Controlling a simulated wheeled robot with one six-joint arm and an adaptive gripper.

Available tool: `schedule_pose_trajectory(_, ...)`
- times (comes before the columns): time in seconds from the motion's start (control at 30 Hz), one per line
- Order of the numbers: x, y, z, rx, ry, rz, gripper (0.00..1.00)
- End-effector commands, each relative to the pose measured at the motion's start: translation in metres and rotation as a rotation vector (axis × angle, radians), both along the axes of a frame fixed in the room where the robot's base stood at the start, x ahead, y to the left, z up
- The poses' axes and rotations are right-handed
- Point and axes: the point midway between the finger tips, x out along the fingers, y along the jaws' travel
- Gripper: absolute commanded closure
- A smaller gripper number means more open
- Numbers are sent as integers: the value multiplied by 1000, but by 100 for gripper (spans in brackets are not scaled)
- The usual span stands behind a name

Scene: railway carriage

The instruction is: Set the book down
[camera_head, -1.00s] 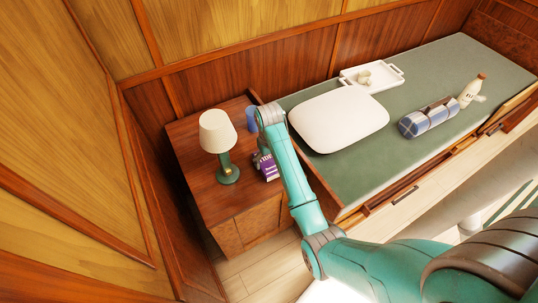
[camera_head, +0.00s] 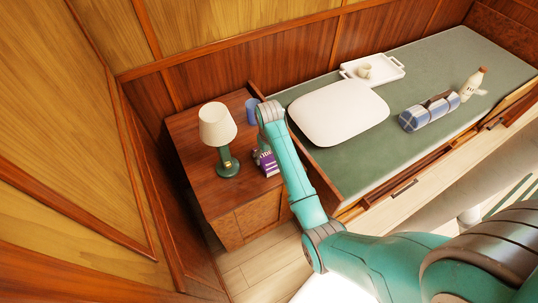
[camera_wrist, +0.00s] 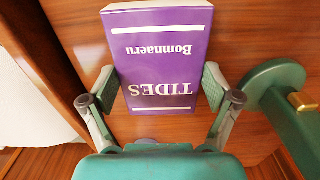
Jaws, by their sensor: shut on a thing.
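The purple book (camera_head: 267,165), with "TIDES" and "Bomnaeru" on its cover, is at the right part of the wooden cabinet top (camera_head: 205,190). In the wrist view the book (camera_wrist: 162,60) sits between the two fingers of my gripper (camera_wrist: 160,95), which is shut on its sides. The wooden surface lies beneath it; I cannot tell whether the book touches it. In the head view my gripper (camera_head: 262,155) is mostly hidden behind my teal arm.
A green lamp with a cream shade (camera_head: 217,125) stands left of the book, and its green base (camera_wrist: 275,85) is close to the right finger. A blue cup (camera_head: 252,111) stands behind. The bed (camera_head: 440,75) holds a pillow, tray, rolled blanket and bottle.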

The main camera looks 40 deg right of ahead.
Motion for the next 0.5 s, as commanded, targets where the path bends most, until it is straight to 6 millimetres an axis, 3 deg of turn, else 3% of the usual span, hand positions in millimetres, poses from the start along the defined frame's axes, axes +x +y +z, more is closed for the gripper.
schedule_pose_trajectory(0.13, 0, 0, -2, 0, 0, 0, 54)
schedule_pose_trajectory(0.17, 0, 0, -2, 0, 0, 0, 10)
schedule_pose_trajectory(0.2, 0, 0, -2, 0, 0, 0, 0)
schedule_pose_trajectory(0.5, 0, 0, -2, 0, 1, 0, 0)
